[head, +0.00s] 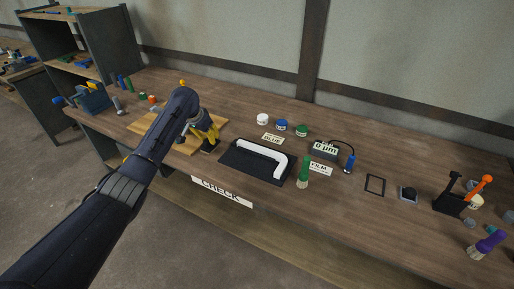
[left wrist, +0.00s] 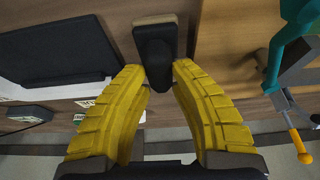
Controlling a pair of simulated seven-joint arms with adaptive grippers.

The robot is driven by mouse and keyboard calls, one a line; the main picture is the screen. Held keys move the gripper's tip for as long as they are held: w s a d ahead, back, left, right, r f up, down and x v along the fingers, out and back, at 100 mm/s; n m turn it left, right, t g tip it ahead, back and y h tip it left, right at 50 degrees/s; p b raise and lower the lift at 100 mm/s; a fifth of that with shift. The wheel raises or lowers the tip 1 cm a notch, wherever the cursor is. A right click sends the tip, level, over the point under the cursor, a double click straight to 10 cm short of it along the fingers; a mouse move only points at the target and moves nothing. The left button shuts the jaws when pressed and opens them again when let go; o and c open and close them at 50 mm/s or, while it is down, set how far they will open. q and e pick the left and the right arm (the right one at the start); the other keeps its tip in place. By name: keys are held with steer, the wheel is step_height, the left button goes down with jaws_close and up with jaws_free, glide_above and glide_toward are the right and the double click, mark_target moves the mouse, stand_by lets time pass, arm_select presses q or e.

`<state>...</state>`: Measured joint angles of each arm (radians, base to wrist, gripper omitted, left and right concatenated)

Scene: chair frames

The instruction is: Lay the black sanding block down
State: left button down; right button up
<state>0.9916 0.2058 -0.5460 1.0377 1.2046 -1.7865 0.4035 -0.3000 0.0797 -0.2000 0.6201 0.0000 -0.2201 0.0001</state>
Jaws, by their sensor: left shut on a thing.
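The black sanding block (left wrist: 157,55) is between the yellow fingertips of my left gripper (left wrist: 158,78) in the left wrist view. A tan strip shows along its far end. In the head view my left gripper (head: 208,133) points down over the bench, near the light wooden board, and is shut on the block (head: 210,147). The block is close to the bench surface; I cannot tell whether it touches. The fingers hide part of it. My right gripper is in neither view.
A black mat (head: 233,160) with a white bent piece (head: 265,155) lies right of the gripper. A light wooden board (head: 187,147) lies left, partly behind my arm. A blue vise (head: 93,99) stands at the far left.

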arm_select(q)
steer(key=shift+f, duration=0.55)
steer(key=c, duration=1.1)
jaws_free()
steer(key=shift+c, duration=0.2)
steer(key=v, duration=1.2)
steer(key=shift+w, duration=0.1)
